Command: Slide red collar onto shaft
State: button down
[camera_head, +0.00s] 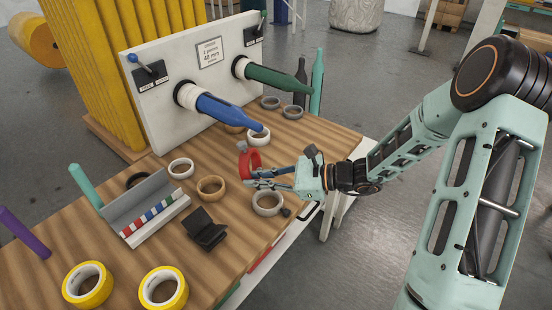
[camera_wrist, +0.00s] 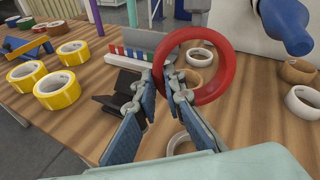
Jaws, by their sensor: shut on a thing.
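My gripper (camera_head: 272,179) is shut on the red collar (camera_head: 243,160), a ring held upright above the table. In the wrist view, the fingertips (camera_wrist: 173,84) pinch the lower left of the collar's rim (camera_wrist: 226,82). A blue shaft (camera_head: 228,112) sticks out of the white panel, behind and to the left of the collar in the head view. The collar is apart from it. The blue shaft's end also shows at the upper right of the wrist view (camera_wrist: 287,27). A green shaft (camera_head: 278,78) sticks out farther right on the panel.
The white panel (camera_head: 205,85) has two levers and a sign. Several white and tan tape rolls (camera_head: 211,187) lie around my gripper. A grey rack with coloured pieces (camera_head: 155,220), a black stand (camera_head: 205,232) and yellow rolls (camera_head: 163,289) are nearer. Dark and teal bottles (camera_head: 317,82) stand behind the green shaft.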

jog(key=w+d+r+m+t+b, duration=0.1)
jog(key=w+d+r+m+t, duration=0.1)
jog(key=w+d+m+t, duration=0.45)
jog(key=w+a+n+t+b, duration=0.1)
jog(key=w+a+b, duration=0.1)
jog(key=w+a, duration=0.6)
jog(key=shift+w+a+f, duration=0.2)
jog(key=shift+a, duration=1.1)
jog(key=shift+n, duration=0.25)
jog(key=shift+f+b, duration=0.15)
jog(key=shift+b, duration=0.2)
jog(key=shift+w+d+f+b, duration=0.1)
jog(key=shift+f+b, duration=0.2)
jog(key=shift+f, duration=0.15)
jog(key=shift+w+d+f+b, duration=0.1)
jog(key=shift+f+b, duration=0.2)
jog(key=shift+f, duration=0.1)
jog(key=c, duration=1.9)
grip_release()
jog(key=shift+r, duration=0.1)
jog(key=shift+c, duration=0.2)
jog(key=shift+s, duration=0.1)
jog(key=v, duration=1.2)
